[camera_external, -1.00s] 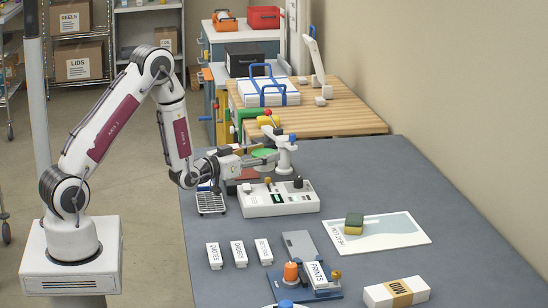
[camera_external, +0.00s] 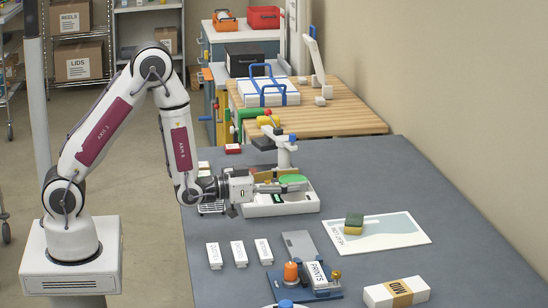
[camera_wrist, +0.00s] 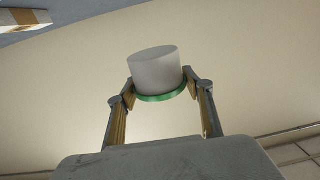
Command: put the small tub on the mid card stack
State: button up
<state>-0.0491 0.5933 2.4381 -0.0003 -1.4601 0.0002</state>
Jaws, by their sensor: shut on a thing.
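The small tub is grey-white with a green lid. In the wrist view the tub (camera_wrist: 156,70) sits between the two fingers of my gripper (camera_wrist: 163,92), which are shut on it near the lid. In the external view the tub's green lid (camera_external: 293,179) shows at the end of my gripper (camera_external: 284,185), held over the white console. The mid card stack (camera_external: 397,293) is a white block with a gold band reading MID, lying at the front right of the grey table, well apart from the tub. A white block with an orange-brown band (camera_wrist: 25,19) shows at the wrist view's top left.
The white console (camera_external: 285,207) stands under my gripper. A sponge (camera_external: 354,223) lies on a white sheet (camera_external: 410,235) behind the card stack. A blue stand with an orange knob (camera_external: 290,272) is left of the stack. The table's right side is fairly clear.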

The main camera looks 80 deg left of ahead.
jog(key=shift+d+r+m+h, duration=0.15)
jog(key=shift+d+m+h, duration=0.25)
jog(key=shift+d, duration=1.1)
jog(key=shift+a, duration=0.1)
jog(key=s+a+f+n+g+y, duration=0.1)
jog(key=s+a+f+n+y, duration=0.3)
jog(key=a, duration=1.5)
jog(key=s+a+n+g+y, duration=0.15)
jog(key=a+y, duration=0.35)
jog(key=a, duration=1.5)
jog(key=s+a+n+y, duration=0.1)
jog(key=s+a, duration=0.4)
jog(key=a, duration=0.6)
jog(key=s+a+n+g+y, duration=0.1)
jog(key=s+a, duration=0.4)
jog(key=a, duration=0.6)
jog(key=s+a+n+g, duration=0.1)
jog(key=s+a, duration=0.4)
jog(key=a, duration=0.5)
jog(key=shift+s+a+f+y, duration=0.3)
jog(key=shift+s+a+y, duration=0.1)
